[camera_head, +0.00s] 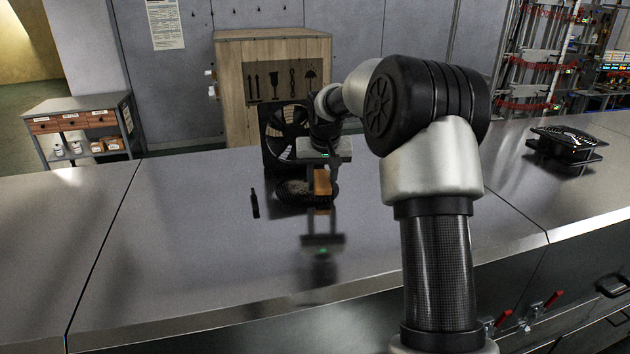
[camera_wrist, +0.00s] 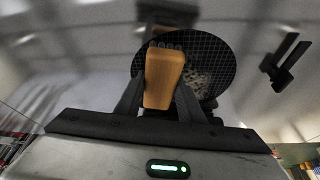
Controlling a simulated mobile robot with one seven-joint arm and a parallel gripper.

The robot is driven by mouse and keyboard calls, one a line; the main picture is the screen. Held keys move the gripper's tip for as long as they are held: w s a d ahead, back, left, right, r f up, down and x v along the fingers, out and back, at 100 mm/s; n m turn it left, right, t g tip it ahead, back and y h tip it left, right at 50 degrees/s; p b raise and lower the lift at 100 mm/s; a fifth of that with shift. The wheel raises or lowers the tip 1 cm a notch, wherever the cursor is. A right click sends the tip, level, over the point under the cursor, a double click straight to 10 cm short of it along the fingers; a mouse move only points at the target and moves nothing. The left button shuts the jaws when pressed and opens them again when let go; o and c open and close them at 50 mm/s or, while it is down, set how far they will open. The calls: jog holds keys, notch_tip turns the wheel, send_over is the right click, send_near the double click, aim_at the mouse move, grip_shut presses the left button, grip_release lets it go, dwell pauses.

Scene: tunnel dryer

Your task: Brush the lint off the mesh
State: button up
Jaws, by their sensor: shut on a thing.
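My gripper (camera_head: 322,182) is shut on a wooden-handled brush (camera_wrist: 165,76), an orange-brown block gripped between the fingers. The brush (camera_head: 322,184) also shows in the head view, low over the bench. Under it lies a round dark mesh (camera_wrist: 212,55), with a patch of pale grey lint (camera_wrist: 199,83) on its right part in the wrist view. In the head view the mesh (camera_head: 285,197) lies in front of a dark upright fan housing (camera_head: 281,142). The brush hides part of the mesh, and I cannot tell whether its bristles touch it.
A small black object (camera_head: 254,203) lies left of the mesh; it also shows in the wrist view (camera_wrist: 286,62). A wooden crate (camera_head: 228,75) stands behind the bench. Another black fan unit (camera_head: 566,145) sits at the right. The left bench top (camera_head: 180,220) is clear.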

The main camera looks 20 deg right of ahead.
aim_at(325, 170)
jog(key=shift+d, duration=1.15)
jog(key=shift+w, duration=0.8)
jog(key=shift+s+a+f+b, duration=0.1)
jog(key=shift+a+b, duration=0.2)
jog(key=shift+a, duration=2.6)
jog(key=shift+s+a+f+b, duration=0.1)
jog(key=shift+a+b, duration=0.15)
jog(key=shift+a, duration=2.65)
jog(key=shift+w+r+p, duration=0.2)
jog(key=shift+w+p, duration=0.15)
jog(key=shift+w, duration=0.55)
jog(key=shift+d+r, duration=0.15)
jog(key=shift+d, duration=1.95)
jog(key=shift+d+f, duration=0.15)
jog(key=shift+d, duration=1.7)
jog(key=shift+d+f, duration=0.15)
jog(key=shift+d, duration=1.65)
jog(key=shift+w, duration=0.8)
jog(key=shift+a+r, duration=0.2)
jog(key=shift+a, duration=1.8)
jog(key=shift+a+f, duration=0.1)
jog(key=shift+a, duration=3.6)
